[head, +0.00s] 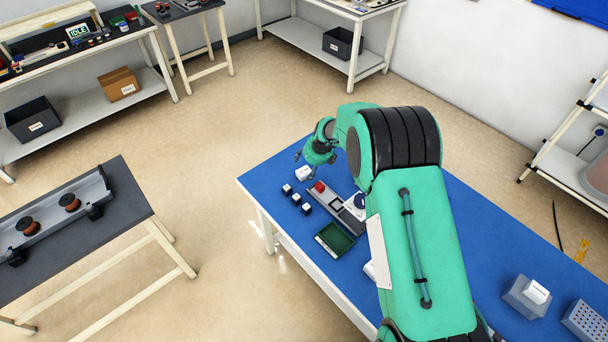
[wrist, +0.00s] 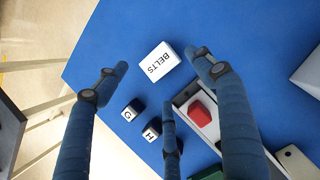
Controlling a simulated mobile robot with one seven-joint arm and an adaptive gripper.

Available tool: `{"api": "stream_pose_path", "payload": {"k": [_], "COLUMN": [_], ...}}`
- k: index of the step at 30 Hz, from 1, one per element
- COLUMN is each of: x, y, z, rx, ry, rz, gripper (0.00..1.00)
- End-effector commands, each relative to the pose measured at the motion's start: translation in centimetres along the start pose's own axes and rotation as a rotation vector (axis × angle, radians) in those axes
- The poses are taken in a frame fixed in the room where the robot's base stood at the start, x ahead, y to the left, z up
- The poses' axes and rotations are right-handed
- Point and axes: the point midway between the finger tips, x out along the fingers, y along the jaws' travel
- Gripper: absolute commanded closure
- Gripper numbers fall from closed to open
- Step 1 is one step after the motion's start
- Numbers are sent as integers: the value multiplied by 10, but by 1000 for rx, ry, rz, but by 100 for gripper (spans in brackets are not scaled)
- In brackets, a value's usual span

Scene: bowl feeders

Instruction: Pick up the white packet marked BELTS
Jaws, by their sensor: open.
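The white packet marked BELTS (wrist: 160,62) lies on the blue table (wrist: 135,25), its label facing up and turned in the wrist view. In the head view the packet (head: 304,173) is near the table's far left corner, just below my gripper (head: 312,155). In the wrist view my gripper (wrist: 155,85) is open, with blue fingers spread to the left and right of the packet and a third finger below it. No finger visibly grips the packet.
Small dark cubes with white lettered tops (wrist: 128,112) lie near the packet. A grey tray (wrist: 180,98) with a red block (wrist: 200,113) is close on the right. A green bin (head: 335,239) stands nearer the table's front edge. The blue surface beyond the packet is clear.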

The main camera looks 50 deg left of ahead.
Motion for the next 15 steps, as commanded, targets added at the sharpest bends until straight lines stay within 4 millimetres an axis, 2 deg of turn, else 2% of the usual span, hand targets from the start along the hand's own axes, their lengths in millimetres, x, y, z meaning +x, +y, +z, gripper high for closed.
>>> {"api": "stream_pose_path", "payload": {"k": [15], "x": [7], "y": [0], "z": [0], "rx": [0], "ry": [0], "rz": [0], "gripper": [31]}}
